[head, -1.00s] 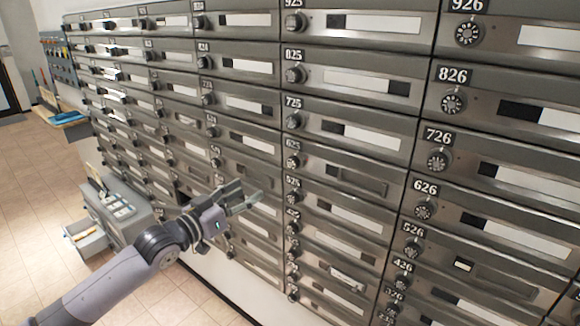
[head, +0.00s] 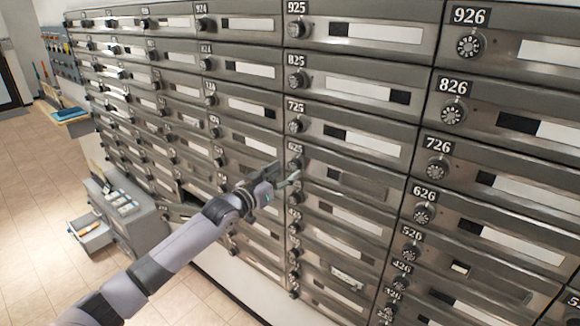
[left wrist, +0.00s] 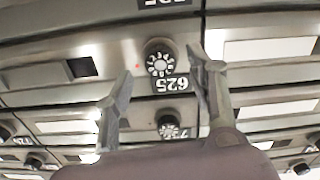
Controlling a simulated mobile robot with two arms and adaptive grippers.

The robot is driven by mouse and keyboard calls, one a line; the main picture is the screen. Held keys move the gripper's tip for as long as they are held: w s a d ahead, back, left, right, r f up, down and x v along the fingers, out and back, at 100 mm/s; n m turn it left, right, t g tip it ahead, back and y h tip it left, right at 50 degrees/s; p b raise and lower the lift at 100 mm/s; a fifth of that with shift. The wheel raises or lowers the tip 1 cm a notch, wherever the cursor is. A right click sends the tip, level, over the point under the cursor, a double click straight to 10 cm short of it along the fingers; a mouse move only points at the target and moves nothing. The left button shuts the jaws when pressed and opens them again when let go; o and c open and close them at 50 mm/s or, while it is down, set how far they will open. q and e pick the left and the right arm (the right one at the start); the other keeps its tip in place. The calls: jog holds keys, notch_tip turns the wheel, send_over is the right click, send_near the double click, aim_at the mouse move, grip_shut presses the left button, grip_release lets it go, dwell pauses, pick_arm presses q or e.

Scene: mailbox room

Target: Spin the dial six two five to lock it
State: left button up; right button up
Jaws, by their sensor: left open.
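The mailbox door marked 625 is in the centre of the head view, with its dark round dial (head: 294,163) under the number plate (head: 295,147). My left gripper (head: 288,171) is at this dial and partly covers it. In the left wrist view the dial (left wrist: 160,63) shows as a black knob with a white ring of marks. The open fingers of my left gripper (left wrist: 160,66) stand on either side of it, with gaps, not closed on it. The 625 plate (left wrist: 172,85) is upside down there. A small red light (left wrist: 137,66) glows beside the dial. My right gripper is not in view.
Similar dials and doors surround it: 725 (head: 297,107) above, 626 (head: 425,192) to the right, and another dial (left wrist: 171,127) close by in the wrist view. A grey cabinet with an open drawer (head: 90,237) stands lower left. Floor is clear at left.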

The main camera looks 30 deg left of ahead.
aim_at(293, 168)
pick_arm(q)
jog(key=shift+w+d, duration=0.15)
jog(key=shift+w, duration=1.35)
jog(key=shift+c, duration=0.3)
jog(key=c, duration=1.1)
